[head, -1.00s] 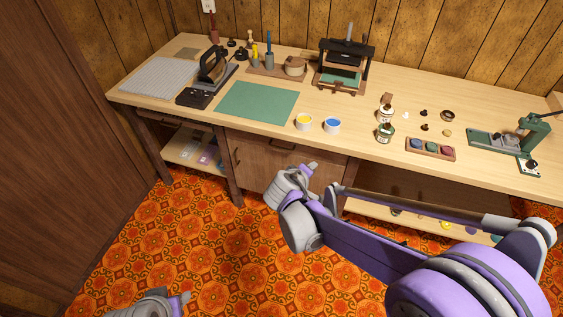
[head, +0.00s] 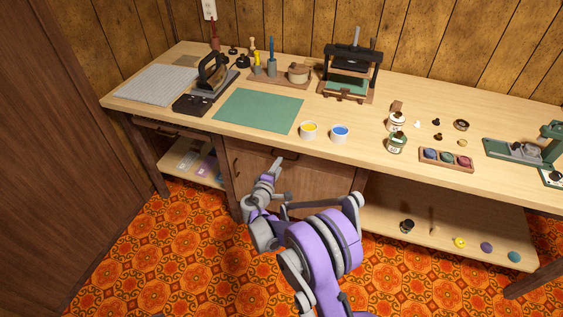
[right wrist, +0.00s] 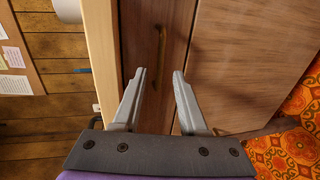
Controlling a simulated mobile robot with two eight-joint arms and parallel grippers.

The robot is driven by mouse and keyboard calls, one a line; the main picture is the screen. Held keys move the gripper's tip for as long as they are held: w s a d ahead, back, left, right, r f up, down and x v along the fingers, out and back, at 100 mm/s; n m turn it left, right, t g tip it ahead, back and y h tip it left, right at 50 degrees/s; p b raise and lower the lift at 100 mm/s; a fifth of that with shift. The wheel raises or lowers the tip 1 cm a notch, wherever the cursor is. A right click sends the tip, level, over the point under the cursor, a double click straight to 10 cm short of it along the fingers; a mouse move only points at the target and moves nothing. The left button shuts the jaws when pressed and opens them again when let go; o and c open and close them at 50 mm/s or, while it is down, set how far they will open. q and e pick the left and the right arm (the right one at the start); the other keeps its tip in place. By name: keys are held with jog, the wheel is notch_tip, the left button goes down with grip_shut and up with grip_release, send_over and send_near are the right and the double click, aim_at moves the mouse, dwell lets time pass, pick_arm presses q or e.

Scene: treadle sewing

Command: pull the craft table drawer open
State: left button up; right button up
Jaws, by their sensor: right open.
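The craft table (head: 228,95) has a wooden drawer front under its top, above a cabinet door (head: 315,185). The drawer (right wrist: 176,25) looks shut in the right wrist view, where its slim brass-brown handle (right wrist: 160,50) runs up and down the picture. My right gripper (head: 275,168) is in front of the drawer, below the table's front edge. In the right wrist view its open, empty fingers (right wrist: 160,74) point at the drawer, with the handle showing between and beyond their tips. I cannot tell the exact gap to the handle. My left gripper is out of view.
Yellow (head: 309,130) and blue (head: 340,133) paint pots stand near the table edge, close to a green mat (head: 258,111). A low shelf (head: 395,203) holds small items at right. The patterned floor (head: 190,265) in front is clear.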

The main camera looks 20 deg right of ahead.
jog(key=shift+x, duration=2.3)
jog(key=shift+c, duration=0.3)
grip_shut()
